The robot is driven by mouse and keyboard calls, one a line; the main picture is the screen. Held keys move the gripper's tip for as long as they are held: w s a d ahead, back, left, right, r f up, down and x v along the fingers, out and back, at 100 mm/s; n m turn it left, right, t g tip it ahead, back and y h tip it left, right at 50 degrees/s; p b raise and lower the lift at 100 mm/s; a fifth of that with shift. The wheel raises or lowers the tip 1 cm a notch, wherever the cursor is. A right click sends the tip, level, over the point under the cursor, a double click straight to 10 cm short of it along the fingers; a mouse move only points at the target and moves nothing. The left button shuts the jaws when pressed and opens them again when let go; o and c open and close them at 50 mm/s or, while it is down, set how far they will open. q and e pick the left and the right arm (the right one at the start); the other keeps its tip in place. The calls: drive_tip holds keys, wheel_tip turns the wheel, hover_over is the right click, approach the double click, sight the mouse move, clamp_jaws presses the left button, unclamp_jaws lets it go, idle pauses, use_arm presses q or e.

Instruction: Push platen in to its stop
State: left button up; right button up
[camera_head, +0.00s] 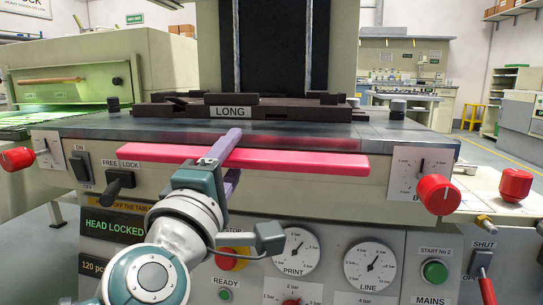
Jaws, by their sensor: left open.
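A long pink-red bar (300,160) runs across the machine's front, just below the edge of the grey metal table top (370,130). I take it for the platen's front edge; the rest of the platen cannot be told apart. My left gripper (230,158) is open at the bar's middle. One purple finger lies across the top of the bar and the other shows below it. Whether they touch the bar is unclear. A dark fixture (168,110) with a LONG label (230,112) sits on the table top behind the gripper. My right gripper is out of view.
A black FREE/LOCK lever (118,184) and a red knob (18,158) are on the left. A large red knob (438,194) is on the right. Gauges (296,252) and a green start button (434,271) are below. My left arm covers part of the panel.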

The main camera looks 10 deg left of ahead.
use_arm(q)
drive_tip(key=p+v, duration=0.1)
drive_tip(key=v, duration=0.9)
drive_tip(key=shift+p, duration=0.35)
